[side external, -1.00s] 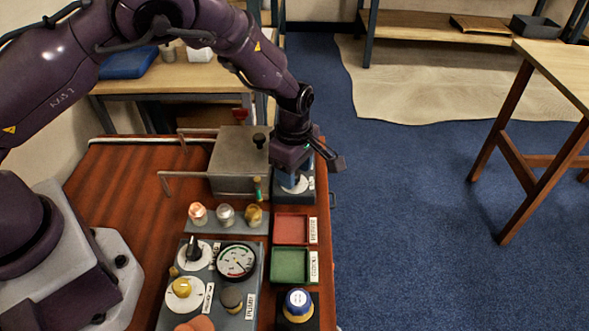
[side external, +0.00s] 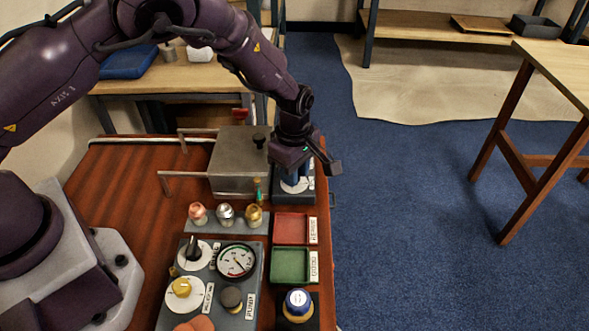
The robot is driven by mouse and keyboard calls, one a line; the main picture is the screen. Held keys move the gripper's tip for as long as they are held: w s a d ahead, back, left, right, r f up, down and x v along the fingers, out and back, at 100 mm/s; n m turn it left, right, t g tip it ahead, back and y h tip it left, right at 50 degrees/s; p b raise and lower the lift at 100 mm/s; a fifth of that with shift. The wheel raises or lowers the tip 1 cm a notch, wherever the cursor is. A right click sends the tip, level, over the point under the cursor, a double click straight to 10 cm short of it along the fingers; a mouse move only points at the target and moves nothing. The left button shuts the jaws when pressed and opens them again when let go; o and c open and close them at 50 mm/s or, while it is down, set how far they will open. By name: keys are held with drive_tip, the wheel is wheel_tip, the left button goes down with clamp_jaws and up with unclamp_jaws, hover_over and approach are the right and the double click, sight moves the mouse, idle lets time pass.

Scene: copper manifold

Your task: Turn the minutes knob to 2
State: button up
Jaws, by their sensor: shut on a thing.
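My gripper (side external: 294,180) points down at the far right part of the bench, over a dark block with a white dial (side external: 302,187). It is shut on the knob of that dial. The knob is mostly hidden behind the fingers, and I cannot read the dial's marks or where the knob points. Nearer the camera, a grey panel carries a black knob on a white dial (side external: 193,252), a yellow knob on a white dial (side external: 182,288) and a round black gauge (side external: 236,261).
A metal box (side external: 235,160) with a lid stands just left of my gripper.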

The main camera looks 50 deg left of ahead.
drive_tip(key=m, duration=0.5)
drive_tip(key=shift+m, duration=0.4)
drive_tip(key=m, duration=0.5)
drive_tip(key=shift+r, duration=0.1)
drive_tip(key=m, duration=0.6)
drive_tip(key=shift+m, duration=3)
drive_tip(key=o, duration=0.9)
drive_tip(key=shift+o, duration=0.2)
